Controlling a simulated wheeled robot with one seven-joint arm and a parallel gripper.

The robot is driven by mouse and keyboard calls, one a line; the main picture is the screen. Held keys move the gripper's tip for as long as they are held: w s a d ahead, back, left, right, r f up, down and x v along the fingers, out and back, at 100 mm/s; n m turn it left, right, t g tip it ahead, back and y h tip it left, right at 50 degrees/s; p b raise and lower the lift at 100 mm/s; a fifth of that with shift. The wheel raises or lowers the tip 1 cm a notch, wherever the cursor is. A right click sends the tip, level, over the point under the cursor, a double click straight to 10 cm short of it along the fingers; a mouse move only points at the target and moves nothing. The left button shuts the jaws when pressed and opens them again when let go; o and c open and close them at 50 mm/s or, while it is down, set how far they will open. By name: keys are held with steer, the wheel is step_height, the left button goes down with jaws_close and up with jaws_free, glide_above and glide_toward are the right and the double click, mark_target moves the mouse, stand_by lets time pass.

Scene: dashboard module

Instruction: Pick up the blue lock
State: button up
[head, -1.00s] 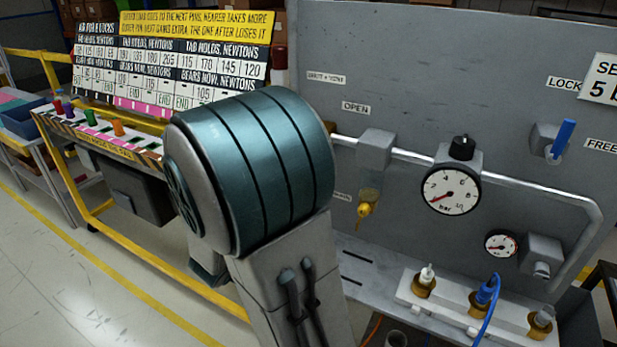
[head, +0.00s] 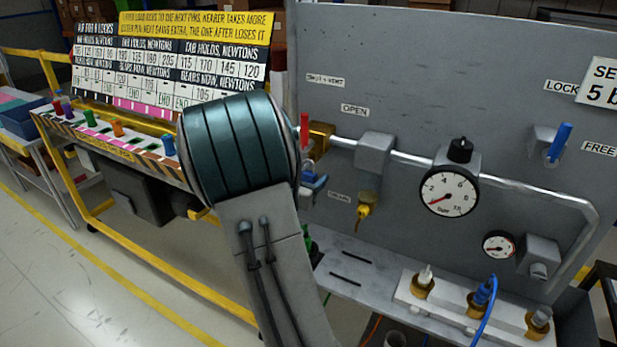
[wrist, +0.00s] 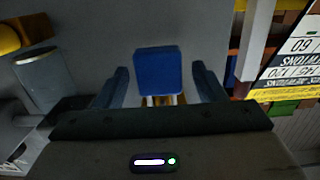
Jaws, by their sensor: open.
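The blue lock (wrist: 158,68) shows in the wrist view as an upright blue block with pale and orange parts below it. My gripper (wrist: 160,72) is open, with one dark blue finger on each side of the block. Narrow gaps show between the fingers and the block, so it is not gripped. In the head view my arm hides most of this area. Small blue parts (head: 314,184) show just right of my arm below a red handle; I cannot tell whether they are the lock or my fingers.
A red handle (head: 305,131) and brass fitting (head: 321,137) sit on the pipe of the grey panel (head: 420,80). A gauge (head: 449,191) and blue lever (head: 560,142) are further right. Coloured pegs, one blue (head: 168,145), stand on the bench at left below the sign (head: 180,75).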

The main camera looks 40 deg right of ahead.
steer(key=shift+d, duration=0.25)
steer(key=c, duration=1.1)
steer(key=shift+r, duration=0.1)
